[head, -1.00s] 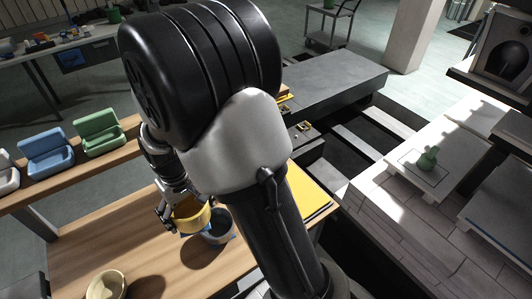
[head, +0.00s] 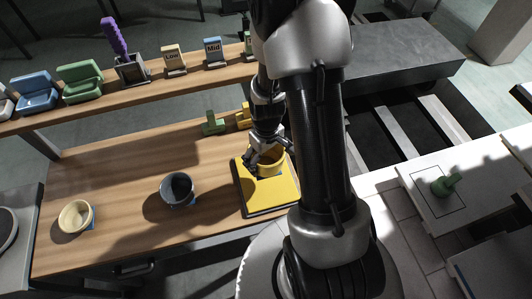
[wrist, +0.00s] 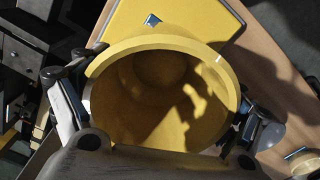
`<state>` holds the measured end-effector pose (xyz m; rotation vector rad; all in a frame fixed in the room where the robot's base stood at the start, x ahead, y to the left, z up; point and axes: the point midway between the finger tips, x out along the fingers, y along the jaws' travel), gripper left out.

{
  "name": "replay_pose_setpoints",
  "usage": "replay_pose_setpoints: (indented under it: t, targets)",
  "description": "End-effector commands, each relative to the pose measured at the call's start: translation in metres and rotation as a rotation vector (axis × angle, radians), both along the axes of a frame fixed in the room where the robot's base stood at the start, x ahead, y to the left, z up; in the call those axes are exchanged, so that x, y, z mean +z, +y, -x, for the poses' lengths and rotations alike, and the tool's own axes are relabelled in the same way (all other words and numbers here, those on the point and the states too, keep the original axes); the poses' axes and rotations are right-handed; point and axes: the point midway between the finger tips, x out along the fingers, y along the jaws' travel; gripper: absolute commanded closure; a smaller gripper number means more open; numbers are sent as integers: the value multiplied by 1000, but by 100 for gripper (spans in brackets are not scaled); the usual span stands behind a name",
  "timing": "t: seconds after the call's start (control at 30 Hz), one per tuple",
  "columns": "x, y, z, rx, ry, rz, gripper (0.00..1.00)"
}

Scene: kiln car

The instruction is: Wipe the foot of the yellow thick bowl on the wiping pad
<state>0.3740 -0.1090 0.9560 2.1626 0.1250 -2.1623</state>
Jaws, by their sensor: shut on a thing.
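The yellow thick bowl (head: 268,158) is held in my gripper (head: 262,165) over the upper part of the yellow wiping pad (head: 270,195). In the wrist view the bowl (wrist: 165,95) is seen from its open side, with a finger at each side of its rim. My gripper (wrist: 160,120) is shut on it. The pad (wrist: 205,15) shows beyond the bowl at the top of the wrist view. The foot of the bowl is hidden, so I cannot tell whether it touches the pad.
A dark grey bowl (head: 178,189) and a cream bowl (head: 76,217) stand on the wooden table (head: 125,165) left of the pad. A green block (head: 212,124) stands behind it. A shelf (head: 150,88) with holders and labelled stands runs along the back.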

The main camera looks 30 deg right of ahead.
Motion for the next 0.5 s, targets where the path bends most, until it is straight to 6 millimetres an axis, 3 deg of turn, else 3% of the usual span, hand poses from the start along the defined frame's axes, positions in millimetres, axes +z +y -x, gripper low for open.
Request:
replay_pose_setpoints:
  t: [0.5]
  targets:
    - [-53,0,-1,-2,0,0,50]
